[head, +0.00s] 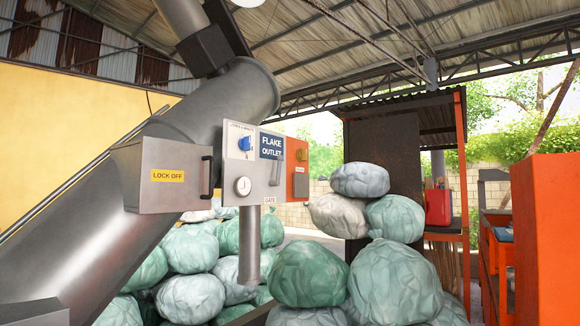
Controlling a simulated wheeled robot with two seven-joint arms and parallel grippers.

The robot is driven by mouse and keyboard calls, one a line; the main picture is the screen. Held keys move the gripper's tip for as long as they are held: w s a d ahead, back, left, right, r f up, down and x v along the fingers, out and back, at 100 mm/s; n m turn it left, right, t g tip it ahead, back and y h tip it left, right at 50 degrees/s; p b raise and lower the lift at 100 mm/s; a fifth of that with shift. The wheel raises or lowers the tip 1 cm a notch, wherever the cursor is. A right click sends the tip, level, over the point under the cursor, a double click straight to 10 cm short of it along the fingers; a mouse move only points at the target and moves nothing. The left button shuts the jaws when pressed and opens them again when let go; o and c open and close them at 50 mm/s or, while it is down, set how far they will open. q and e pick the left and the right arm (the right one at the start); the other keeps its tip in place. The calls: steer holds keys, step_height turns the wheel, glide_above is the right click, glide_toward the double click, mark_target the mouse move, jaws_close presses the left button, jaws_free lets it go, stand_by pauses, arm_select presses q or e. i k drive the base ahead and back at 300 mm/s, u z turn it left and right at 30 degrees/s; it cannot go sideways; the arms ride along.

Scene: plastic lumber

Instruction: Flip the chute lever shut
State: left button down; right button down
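A grey chute (110,225) slants down from the upper middle to the lower left. A pale panel with a FLAKE OUTLET sign (271,147) is fixed beside it. A slim grey lever (275,173) stands roughly upright just under the sign, above a small GATE label (270,200). I cannot tell from its pose whether the gate is open or shut. A vertical outlet pipe (249,245) hangs below the panel. Neither of my grippers shows in this view.
A LOCK OFF box (168,176) with a black handle (207,176) juts out at left. Several stuffed sacks (308,274) fill the floor below. Orange structure (546,240) stands right.

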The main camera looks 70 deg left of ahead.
mark_target(280, 158)
steer(key=u, duration=0.6)
steer(key=i, duration=1.05)
steer(key=u, duration=0.9)
steer(key=i, duration=0.2)
steer(key=u, duration=0.25)
